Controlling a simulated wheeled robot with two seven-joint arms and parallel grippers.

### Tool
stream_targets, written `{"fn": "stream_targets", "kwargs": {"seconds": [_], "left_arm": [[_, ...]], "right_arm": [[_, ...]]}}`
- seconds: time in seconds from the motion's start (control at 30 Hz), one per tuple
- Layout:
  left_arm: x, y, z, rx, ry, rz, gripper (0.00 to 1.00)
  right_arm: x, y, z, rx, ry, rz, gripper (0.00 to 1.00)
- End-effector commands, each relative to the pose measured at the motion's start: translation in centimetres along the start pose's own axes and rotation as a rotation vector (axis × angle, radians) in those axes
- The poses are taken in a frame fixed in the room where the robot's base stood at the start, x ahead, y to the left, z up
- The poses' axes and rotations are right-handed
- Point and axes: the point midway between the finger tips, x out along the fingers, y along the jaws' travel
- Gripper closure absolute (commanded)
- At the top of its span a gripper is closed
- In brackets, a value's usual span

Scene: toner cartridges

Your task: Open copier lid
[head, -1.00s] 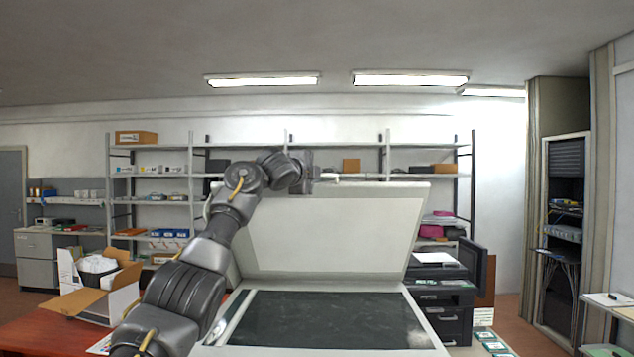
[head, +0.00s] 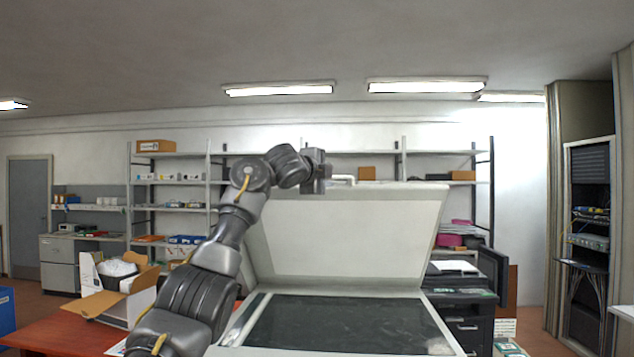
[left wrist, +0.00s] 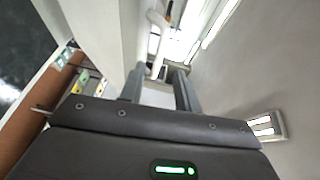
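The copier lid (head: 345,235) stands raised and leans back, with its pale underside facing me in the head view. The dark copier glass (head: 340,322) lies uncovered below it. A white lid handle (head: 343,180) shows at the lid's top edge; it also appears in the left wrist view (left wrist: 157,42). My left gripper (head: 322,178) is at the top left of the lid, right beside the handle. In the left wrist view its two fingers (left wrist: 158,88) stand apart, with the handle just past their tips. Whether they touch it is hard to tell. My right gripper is out of view.
An open cardboard box (head: 125,298) stands on a red table (head: 60,335) to the left. Dark office equipment (head: 465,312) stands right of the copier. Shelves (head: 170,210) line the back wall. Open floor (head: 535,330) shows at the right.

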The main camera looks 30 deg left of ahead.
Motion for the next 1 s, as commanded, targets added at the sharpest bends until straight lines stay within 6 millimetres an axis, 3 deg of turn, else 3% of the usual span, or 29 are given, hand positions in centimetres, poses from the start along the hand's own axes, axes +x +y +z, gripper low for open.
{"fn": "stream_targets", "kwargs": {"seconds": [0.03, 0.1, 0.4, 1.0], "left_arm": [[-1.0, 0.7, 0.0, 0.000, 0.001, -0.005, 0.67], [-2.5, 0.7, 0.0, 0.000, 0.000, -0.006, 0.67], [-7.2, 0.2, -0.1, -0.002, 0.000, -0.003, 0.67], [-8.0, -0.1, -0.1, 0.000, 0.000, -0.001, 0.67]], "right_arm": [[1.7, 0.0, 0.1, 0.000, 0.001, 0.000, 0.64], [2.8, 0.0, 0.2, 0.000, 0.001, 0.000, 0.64], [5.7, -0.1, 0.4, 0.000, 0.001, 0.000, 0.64], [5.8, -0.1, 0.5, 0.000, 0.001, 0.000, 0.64]]}}
